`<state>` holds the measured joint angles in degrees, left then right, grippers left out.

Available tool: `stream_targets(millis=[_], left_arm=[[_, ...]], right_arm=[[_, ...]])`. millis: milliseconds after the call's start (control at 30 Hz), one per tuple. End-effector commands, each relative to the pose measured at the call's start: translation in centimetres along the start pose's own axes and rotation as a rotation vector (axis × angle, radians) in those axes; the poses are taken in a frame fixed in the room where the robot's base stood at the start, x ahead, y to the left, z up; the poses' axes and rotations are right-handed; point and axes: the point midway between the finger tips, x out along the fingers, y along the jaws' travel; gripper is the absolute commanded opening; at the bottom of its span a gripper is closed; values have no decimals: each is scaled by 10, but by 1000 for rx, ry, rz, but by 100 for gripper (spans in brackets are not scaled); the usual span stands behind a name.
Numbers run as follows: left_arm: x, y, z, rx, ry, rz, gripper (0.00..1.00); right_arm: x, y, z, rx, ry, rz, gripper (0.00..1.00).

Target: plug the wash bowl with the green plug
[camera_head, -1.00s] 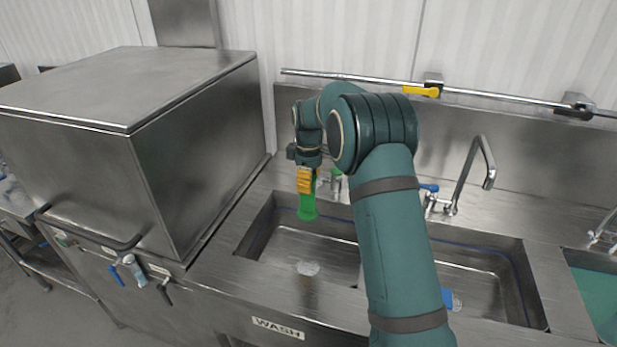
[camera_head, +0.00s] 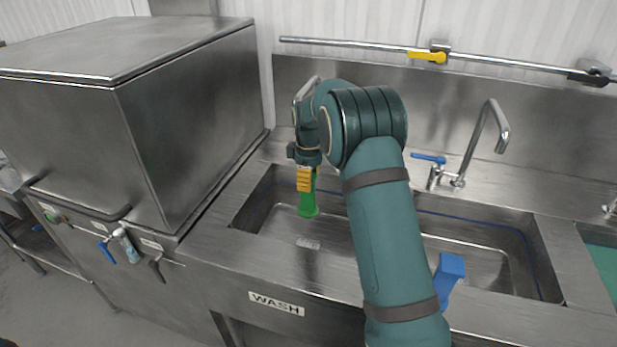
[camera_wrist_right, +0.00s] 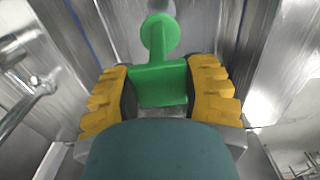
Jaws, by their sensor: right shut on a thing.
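The green plug (camera_head: 308,203) is held upright in my right gripper (camera_head: 305,179), inside the wash bowl (camera_head: 265,221), the left basin above the WASH label. In the right wrist view the yellow fingers of the right gripper (camera_wrist_right: 161,88) are shut on the plug's wide green handle (camera_wrist_right: 160,84). Its round end (camera_wrist_right: 160,34) points away from the gripper. I cannot tell whether the plug's end touches the bowl floor. The drain is not clearly visible. My right arm hides part of the basin's right side. My left gripper is not in view.
A big steel dishwasher (camera_head: 150,130) stands left of the sink. A faucet (camera_head: 476,145) with a blue lever rises behind the basins. A rail (camera_head: 500,62) runs along the back wall.

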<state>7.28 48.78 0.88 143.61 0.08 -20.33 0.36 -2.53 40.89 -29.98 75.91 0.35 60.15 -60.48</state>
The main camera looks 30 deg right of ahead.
Motion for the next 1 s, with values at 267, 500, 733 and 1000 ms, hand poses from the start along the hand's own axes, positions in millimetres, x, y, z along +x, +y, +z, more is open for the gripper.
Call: stream_targets(millis=[267, 500, 733, 1000], left_arm=[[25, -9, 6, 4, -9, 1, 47], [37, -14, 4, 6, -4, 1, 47], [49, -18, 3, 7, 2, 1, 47], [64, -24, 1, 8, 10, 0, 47]], right_arm=[[34, 0, 0, -1, 0, 0, 4], [59, 0, 0, 1, 0, -1, 4], [84, 0, 0, 0, 0, -1, 4], [113, 0, 0, 0, 0, 0, 4]])
